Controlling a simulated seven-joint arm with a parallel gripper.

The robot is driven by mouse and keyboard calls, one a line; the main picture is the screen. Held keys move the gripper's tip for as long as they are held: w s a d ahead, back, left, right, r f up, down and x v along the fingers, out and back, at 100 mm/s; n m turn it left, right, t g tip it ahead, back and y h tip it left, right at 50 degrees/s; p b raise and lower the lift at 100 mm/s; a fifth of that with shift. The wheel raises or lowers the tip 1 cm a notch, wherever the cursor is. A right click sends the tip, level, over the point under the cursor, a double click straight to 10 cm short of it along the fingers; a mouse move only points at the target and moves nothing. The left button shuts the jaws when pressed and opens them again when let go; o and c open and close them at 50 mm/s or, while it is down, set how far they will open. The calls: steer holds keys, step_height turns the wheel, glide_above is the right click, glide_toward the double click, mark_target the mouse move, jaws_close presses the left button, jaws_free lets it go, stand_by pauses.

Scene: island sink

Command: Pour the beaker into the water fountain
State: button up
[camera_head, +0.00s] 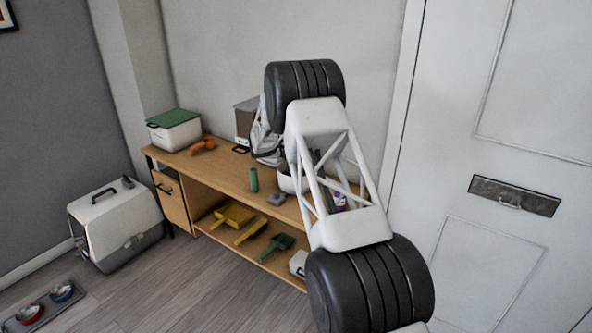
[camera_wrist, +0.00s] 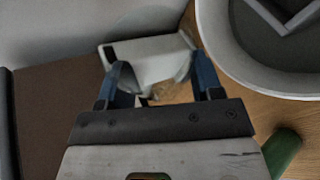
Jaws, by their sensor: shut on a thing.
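My gripper (camera_wrist: 157,75) shows in the wrist view with its two blue-padded fingers spread around a pale thing, seemingly the beaker (camera_wrist: 150,58); its outline is unclear. In the head view my gripper (camera_head: 266,145) is above the wooden desk, and what it holds cannot be made out. A round white basin with a grey inside, seemingly the water fountain (camera_wrist: 222,55), is at the upper right of the wrist view, beside the right finger. In the head view the fountain (camera_head: 288,182) stands on the desk, partly hidden by my arm.
A green cylinder (camera_head: 253,180) and a grey-blue block (camera_head: 276,199) lie near the desk's front edge. A brown-grey box (camera_head: 246,112) stands behind my gripper. A green-lidded white container (camera_head: 174,130) and an orange thing (camera_head: 203,146) are at the desk's left.

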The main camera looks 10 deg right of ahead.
steer(key=shift+f+n+g, duration=0.35)
steer(key=shift+n+g, duration=0.05)
steer(key=shift+n, duration=0.1)
steer(key=shift+r+n+g+h, duration=0.3)
steer(key=shift+n+h, duration=0.1)
steer(key=shift+h, duration=0.2)
steer(key=shift+w+a+f+n+g+h, duration=0.1)
steer(key=shift+f+n+g+h, duration=0.2)
steer(key=shift+f+n+g, duration=0.15)
steer(key=w+a+r+n+g+h, duration=0.1)
steer(key=r+n, duration=0.1)
steer(key=r, duration=0.9)
steer(key=w+a+r+n+g+h, duration=0.1)
steer(key=w+a+r+n+h, duration=0.1)
steer(key=r, duration=0.9)
steer(key=shift+w+r+g+h, duration=0.15)
steer(key=shift+r+g+h, duration=0.15)
steer(key=shift+r+g, duration=0.05)
steer(key=shift+n, duration=0.25)
